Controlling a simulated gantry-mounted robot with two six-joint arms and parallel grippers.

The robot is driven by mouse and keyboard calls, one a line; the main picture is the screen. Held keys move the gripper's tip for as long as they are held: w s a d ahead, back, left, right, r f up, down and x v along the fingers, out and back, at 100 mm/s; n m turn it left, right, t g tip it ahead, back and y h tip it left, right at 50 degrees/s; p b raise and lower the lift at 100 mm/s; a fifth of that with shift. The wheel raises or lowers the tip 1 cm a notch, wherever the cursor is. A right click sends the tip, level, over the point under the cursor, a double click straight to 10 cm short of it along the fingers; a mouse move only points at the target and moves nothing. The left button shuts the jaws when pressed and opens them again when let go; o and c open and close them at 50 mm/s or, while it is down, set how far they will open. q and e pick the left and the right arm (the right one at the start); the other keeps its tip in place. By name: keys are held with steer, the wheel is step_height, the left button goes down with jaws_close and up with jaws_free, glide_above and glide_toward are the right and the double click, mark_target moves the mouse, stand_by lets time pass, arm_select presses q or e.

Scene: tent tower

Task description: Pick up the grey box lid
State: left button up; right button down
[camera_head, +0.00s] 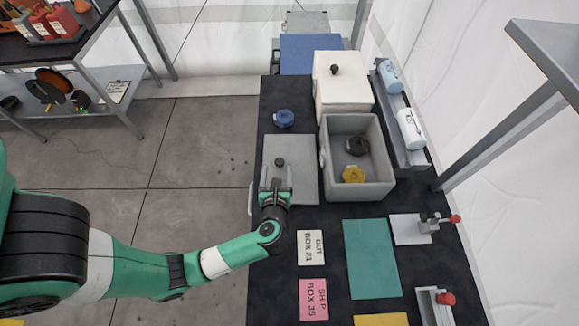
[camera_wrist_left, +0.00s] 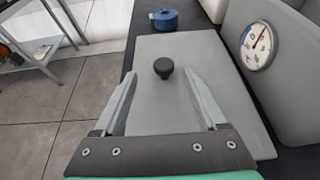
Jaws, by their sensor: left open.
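The grey box lid (camera_head: 305,168) lies flat on the dark table beside the open grey box (camera_head: 382,190). It has a black knob (camera_head: 280,161) on top. In the left wrist view the lid (camera_wrist_left: 215,85) fills the middle and its knob (camera_wrist_left: 163,67) stands between and just beyond the fingertips. My left gripper (camera_head: 276,172) is open over the lid, its fingers pointing at the knob; it also shows in the left wrist view (camera_wrist_left: 160,75). I cannot tell whether the fingers touch the lid. My right gripper is in no view.
The grey box holds a black piece (camera_head: 357,146) and a yellow piece (camera_head: 353,174). A blue round piece (camera_head: 284,118) lies behind the lid. A white box (camera_head: 343,93) stands behind. Label cards (camera_head: 311,247) and a green mat (camera_head: 371,260) lie in front.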

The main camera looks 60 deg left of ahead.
mark_target(279, 163)
arm_select(q)
steer(key=x, duration=0.2)
steer(key=b+x, duration=0.1)
steer(key=x, duration=0.2)
steer(key=shift+w+a+f, duration=0.1)
steer(key=shift+w+a, duration=0.05)
steer(key=shift+w, duration=0.2)
jaws_close()
